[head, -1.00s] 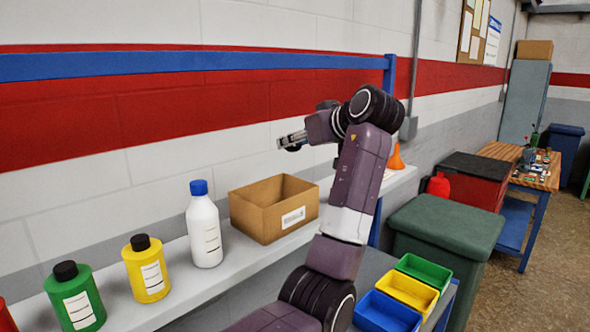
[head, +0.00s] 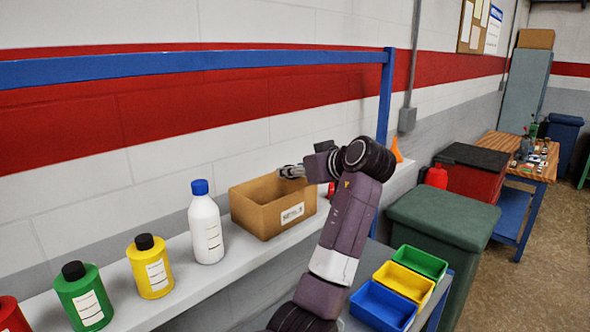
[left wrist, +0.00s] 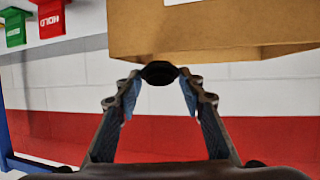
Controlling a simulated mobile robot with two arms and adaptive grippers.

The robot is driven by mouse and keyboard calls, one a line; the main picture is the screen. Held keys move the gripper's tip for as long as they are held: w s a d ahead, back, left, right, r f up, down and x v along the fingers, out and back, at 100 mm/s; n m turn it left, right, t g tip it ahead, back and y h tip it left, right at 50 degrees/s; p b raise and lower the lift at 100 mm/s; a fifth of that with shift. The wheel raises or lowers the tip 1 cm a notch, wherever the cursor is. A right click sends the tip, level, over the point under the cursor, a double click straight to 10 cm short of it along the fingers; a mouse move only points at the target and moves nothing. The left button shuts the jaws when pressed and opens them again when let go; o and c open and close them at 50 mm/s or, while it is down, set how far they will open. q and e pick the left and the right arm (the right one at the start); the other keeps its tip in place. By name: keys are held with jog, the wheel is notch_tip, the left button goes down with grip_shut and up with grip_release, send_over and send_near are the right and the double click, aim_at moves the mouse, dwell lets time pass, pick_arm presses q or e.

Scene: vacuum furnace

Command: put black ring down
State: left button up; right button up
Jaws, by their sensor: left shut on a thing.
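My left gripper (head: 290,171) is at the far right part of the open cardboard box (head: 262,216), about level with its rim. In the left wrist view the black ring (left wrist: 160,72) is between the fingertips of my left gripper (left wrist: 160,84), and the jaws are shut on it. The ring looks like a small dark piece seen nearly edge-on. The cardboard box (left wrist: 215,28) fills the top of that view, close to the ring; I cannot tell if they touch. My right gripper is in neither view.
The box stands on a grey shelf (head: 185,262) by the wall. A white bottle (head: 206,230) with a blue cap, a yellow bottle (head: 151,268) and a green bottle (head: 84,297) stand left of it. Blue, yellow and green bins (head: 403,287) sit lower right.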

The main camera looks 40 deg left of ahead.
pick_arm(q)
jog(key=shift+f+b, duration=0.3)
jog(key=shift+f, duration=0.3)
jog(key=o, duration=0.8)
jog(key=shift+s+f, duration=0.1)
jog(key=shift+s, duration=0.05)
jog(key=shift+o, duration=0.2)
jog(key=shift+r+p, duration=0.4)
jog(key=shift+r, duration=0.1)
jog(key=b+v, duration=0.6)
jog(key=v, duration=0.6)
jog(key=shift+r, duration=0.35)
